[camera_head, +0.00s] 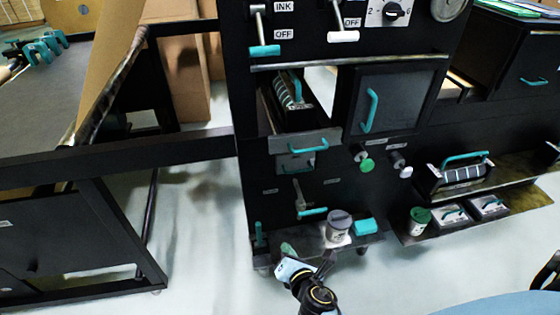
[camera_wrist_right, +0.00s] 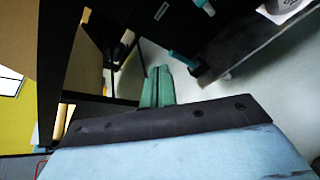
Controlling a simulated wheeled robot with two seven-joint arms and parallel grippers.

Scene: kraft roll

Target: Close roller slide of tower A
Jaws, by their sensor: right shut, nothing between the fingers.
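The black tower (camera_head: 345,195) stands in the middle of the head view; I cannot read a tower letter on it. Its roller slide (camera_head: 318,137) appears pulled out from the opening, with a teal handle on its front. A striped roller with a teal handle (camera_head: 290,90) sits in the opening behind that front. My right gripper (camera_head: 288,249) is low in front of the tower, below the slide and apart from it. Its green fingers (camera_wrist_right: 155,88) are shut and empty in the wrist view. My left gripper is not in view.
A lidded grey cup (camera_head: 338,226) and teal block (camera_head: 364,227) stand on the tower's low shelf. A teal lever (camera_head: 312,211) projects above them. A closed door (camera_head: 395,105) is right of the slide. A black frame (camera_head: 100,220) stands left, with clear floor (camera_head: 200,220) between.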

